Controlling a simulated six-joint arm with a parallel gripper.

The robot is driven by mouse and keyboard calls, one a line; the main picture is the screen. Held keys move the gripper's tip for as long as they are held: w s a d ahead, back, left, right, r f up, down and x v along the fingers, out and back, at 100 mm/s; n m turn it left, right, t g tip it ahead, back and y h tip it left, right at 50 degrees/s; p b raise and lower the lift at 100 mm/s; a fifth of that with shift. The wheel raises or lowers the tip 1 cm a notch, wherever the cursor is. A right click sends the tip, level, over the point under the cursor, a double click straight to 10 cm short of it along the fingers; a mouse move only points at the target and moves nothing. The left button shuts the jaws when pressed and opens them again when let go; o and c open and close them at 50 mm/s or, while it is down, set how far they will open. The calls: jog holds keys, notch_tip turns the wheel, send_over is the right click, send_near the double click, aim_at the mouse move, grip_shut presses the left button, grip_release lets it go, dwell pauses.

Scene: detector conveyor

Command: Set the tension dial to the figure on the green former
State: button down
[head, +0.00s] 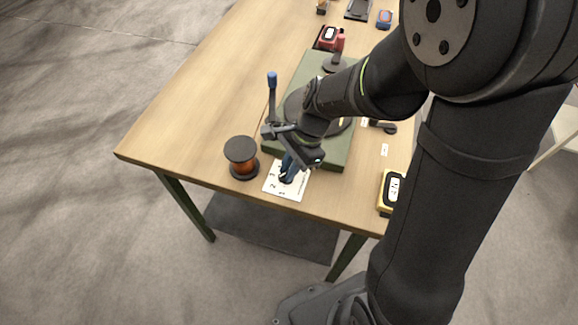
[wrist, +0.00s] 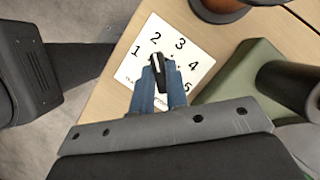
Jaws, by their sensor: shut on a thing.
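The tension dial is a black knob with a white pointer line (wrist: 157,68) on a white card (wrist: 205,58) numbered 1 to 5. In the wrist view, the pointer faces up the card, roughly toward the 2; its exact mark is hard to tell. My gripper (wrist: 156,84) has its blue fingers shut on the knob, one on each side. In the head view, my gripper (head: 287,175) is over the card (head: 292,192) at the table's front edge.
A copper-wound spool (head: 243,168) stands left of the card. A green machine (head: 338,158) with a blue-tipped lever (head: 272,82) is behind it. The table's left side is clear.

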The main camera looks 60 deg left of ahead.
jog(key=shift+m, duration=0.4)
jog(key=c, duration=1.4)
grip_release()
jog(key=shift+c, duration=0.2)
jog(key=v, duration=1.7)
jog(key=shift+d+r, duration=0.25)
jog(key=shift+d, duration=0.05)
jog(key=shift+f, duration=0.1)
jog(key=x, duration=1.7)
jog(key=shift+a+f, duration=0.15)
jog(key=shift+a, duration=0.15)
